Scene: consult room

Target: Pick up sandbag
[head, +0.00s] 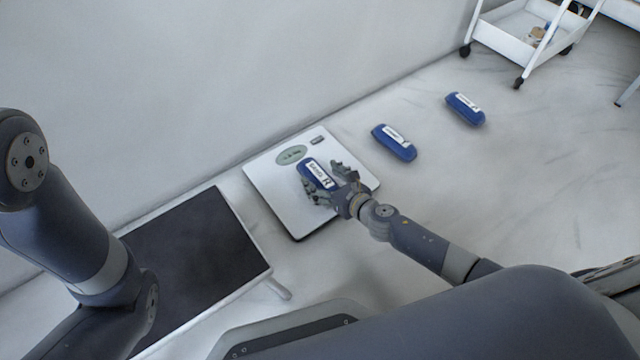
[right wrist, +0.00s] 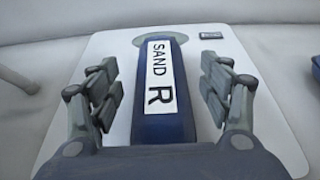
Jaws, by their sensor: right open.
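A blue sandbag (head: 317,173) with a white label lies on a white scale (head: 272,194). Its label reads "SAND R" in the right wrist view (right wrist: 163,88). My right gripper (head: 325,184) is open at the sandbag, with one finger set on each side of it. In the right wrist view the open fingers (right wrist: 161,92) show a gap to the bag on both sides. Two more blue sandbags lie on the floor, one near the scale (head: 394,142) and one farther right (head: 465,108). My left gripper is out of view; only my left arm shows.
A low platform with a dark top (head: 195,260) stands left of the scale. A wall runs behind the scale. A white wheeled cart (head: 510,35) stands at the top right. The floor right of the sandbags is clear.

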